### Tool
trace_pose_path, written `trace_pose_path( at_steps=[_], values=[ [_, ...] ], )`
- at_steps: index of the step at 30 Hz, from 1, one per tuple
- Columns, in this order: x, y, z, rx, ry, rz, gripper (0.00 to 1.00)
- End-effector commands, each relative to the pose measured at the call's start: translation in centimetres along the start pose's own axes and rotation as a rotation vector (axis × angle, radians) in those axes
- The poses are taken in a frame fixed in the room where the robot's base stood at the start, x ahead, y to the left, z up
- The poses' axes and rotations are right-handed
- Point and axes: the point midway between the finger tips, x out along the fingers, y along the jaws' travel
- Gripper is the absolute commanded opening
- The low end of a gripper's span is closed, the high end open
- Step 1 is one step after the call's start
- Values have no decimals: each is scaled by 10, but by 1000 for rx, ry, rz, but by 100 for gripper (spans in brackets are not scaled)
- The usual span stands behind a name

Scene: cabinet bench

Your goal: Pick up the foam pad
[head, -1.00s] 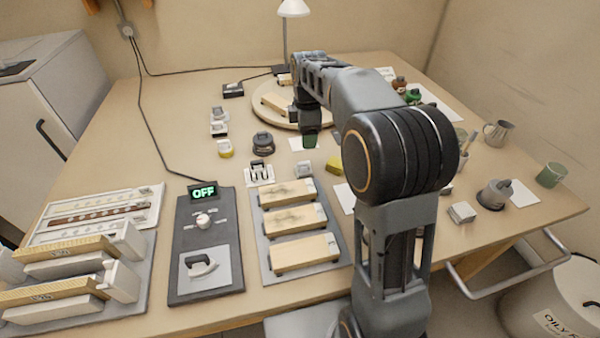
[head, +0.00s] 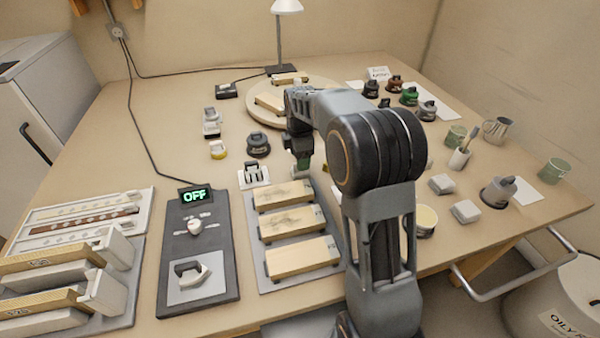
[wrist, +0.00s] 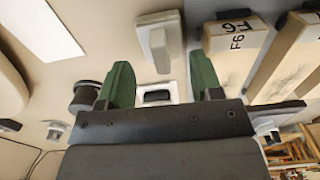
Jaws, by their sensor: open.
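A small pale grey block with a raised rounded part, which may be the foam pad (wrist: 154,44), lies just beyond my fingertips in the wrist view. In the head view my gripper mostly hides that spot. My gripper (head: 303,160) has green fingers and is low over the bench, behind the three wooden blocks. In the wrist view my gripper (wrist: 162,78) is open, with its fingers wide apart and nothing held between them. A white slotted holder with a dark piece (wrist: 157,95) shows between the fingers.
Wooden blocks on a grey tray (head: 334,224) lie close in front of my gripper. The slotted white holder (head: 246,182) stands at its left, with a dark round-based tool (head: 258,145) behind. Pale blocks (head: 441,184), cups and several knobbed tools occupy the right side.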

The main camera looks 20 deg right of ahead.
Motion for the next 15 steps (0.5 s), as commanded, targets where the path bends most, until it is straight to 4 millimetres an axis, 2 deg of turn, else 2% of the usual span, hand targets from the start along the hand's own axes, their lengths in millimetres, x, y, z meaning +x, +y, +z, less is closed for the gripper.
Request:
trace_pose_path(
  at_steps=[8,15],
  values=[
    [39,-2,0,0,0,-3,60],
    [43,-2,0,0,0,0,60]
  ],
)
